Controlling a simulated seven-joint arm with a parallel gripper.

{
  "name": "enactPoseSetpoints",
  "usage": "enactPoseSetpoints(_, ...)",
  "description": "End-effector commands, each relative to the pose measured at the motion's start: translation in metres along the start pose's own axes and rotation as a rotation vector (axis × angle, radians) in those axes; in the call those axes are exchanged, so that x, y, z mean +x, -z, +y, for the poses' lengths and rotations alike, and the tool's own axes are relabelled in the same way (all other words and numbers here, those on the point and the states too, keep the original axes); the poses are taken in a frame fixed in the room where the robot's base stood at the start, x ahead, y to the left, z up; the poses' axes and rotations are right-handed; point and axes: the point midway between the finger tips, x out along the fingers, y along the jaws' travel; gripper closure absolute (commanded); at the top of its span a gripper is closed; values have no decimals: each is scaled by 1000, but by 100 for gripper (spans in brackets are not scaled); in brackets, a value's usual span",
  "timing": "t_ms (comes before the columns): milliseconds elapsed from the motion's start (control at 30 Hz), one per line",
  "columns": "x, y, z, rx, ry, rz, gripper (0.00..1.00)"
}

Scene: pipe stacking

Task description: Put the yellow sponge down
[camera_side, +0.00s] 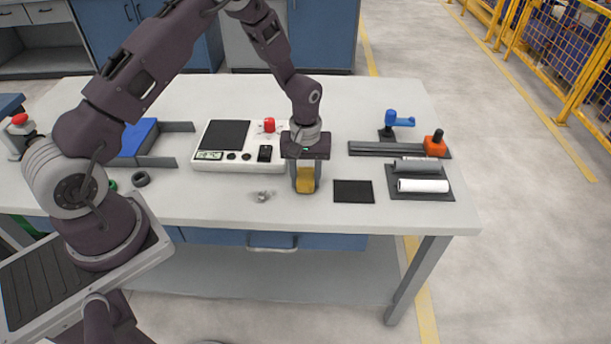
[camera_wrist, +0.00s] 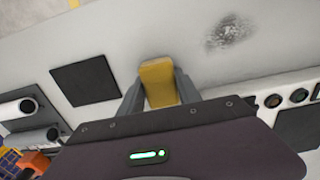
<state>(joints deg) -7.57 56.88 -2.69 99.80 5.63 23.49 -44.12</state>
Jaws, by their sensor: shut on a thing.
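The yellow sponge (camera_side: 306,180) is a small yellow block between the fingers of my gripper (camera_side: 305,182), which is shut on it. In the side view it is over the front part of the table (camera_side: 220,205), left of a black square pad (camera_side: 354,191). In the wrist view the sponge (camera_wrist: 158,82) stands out between the two grey fingers of my gripper (camera_wrist: 160,90), with the black pad (camera_wrist: 86,81) to its left. I cannot tell whether the sponge touches the table.
A white scale (camera_side: 238,163) stands left of my gripper. A grey smudge (camera_side: 262,196) marks the table at front left. White and grey rolls (camera_side: 422,186) lie on a dark tray at right. The table's front edge is near.

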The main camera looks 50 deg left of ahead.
Motion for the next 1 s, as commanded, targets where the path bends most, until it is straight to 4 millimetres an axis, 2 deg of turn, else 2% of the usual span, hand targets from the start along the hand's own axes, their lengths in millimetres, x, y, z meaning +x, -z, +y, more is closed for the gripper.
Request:
enactPoseSetpoints(267, 2, 0, 0, 0, 0, 1, 100)
enactPoseSetpoints(300, 2, 0, 0, 0, -1, 1, 52)
enactPoseSetpoints(367, 2, 0, 0, 0, -1, 1, 40)
enactPoseSetpoints(400, 2, 0, 0, 0, 0, 1, 38)
enactPoseSetpoints(667, 1, 0, 0, 0, -1, 1, 38)
enactPoseSetpoints(767, -5, 1, 0, 1, -1, 2, 38)
enactPoseSetpoints(867, -22, 1, 1, 0, -2, 4, 38)
enactPoseSetpoints(1000, -59, 2, 1, 1, -4, 6, 38)
